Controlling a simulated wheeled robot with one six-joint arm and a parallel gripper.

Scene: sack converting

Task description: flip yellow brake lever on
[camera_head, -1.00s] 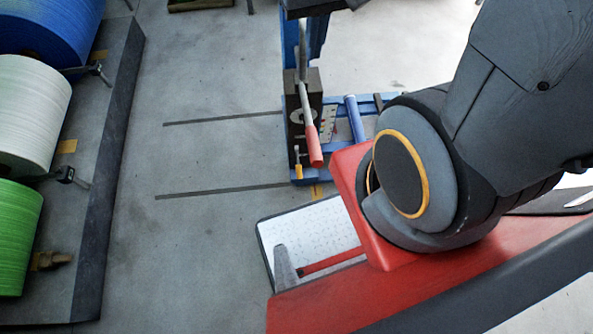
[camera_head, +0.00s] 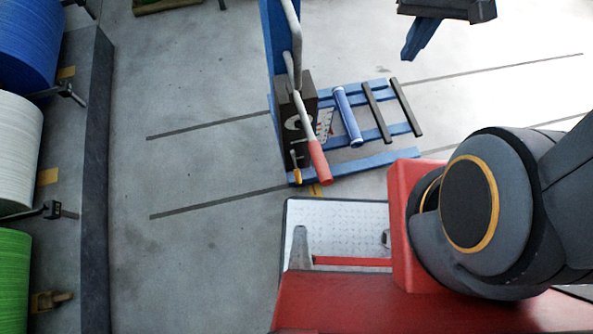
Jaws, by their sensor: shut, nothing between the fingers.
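The yellow brake lever (camera_head: 296,168) is a small lever with a yellow handle. It sits low on the front of a dark box (camera_head: 296,118) on the blue stand, in the middle of the view. Its handle points down in the picture, and its exact setting is too small to tell. My gripper (camera_head: 408,55) is at the top right, with blue fingers together and empty. It is well to the right of the lever and apart from it. The upper part of my gripper is cut off by the picture edge.
A longer lever with a red grip (camera_head: 318,162) stands just right of the yellow one. The blue stand (camera_head: 375,161) carries a blue roller (camera_head: 347,117) and dark bars (camera_head: 377,112). Blue, white and green rolls (camera_head: 15,165) line the left. The floor between is clear.

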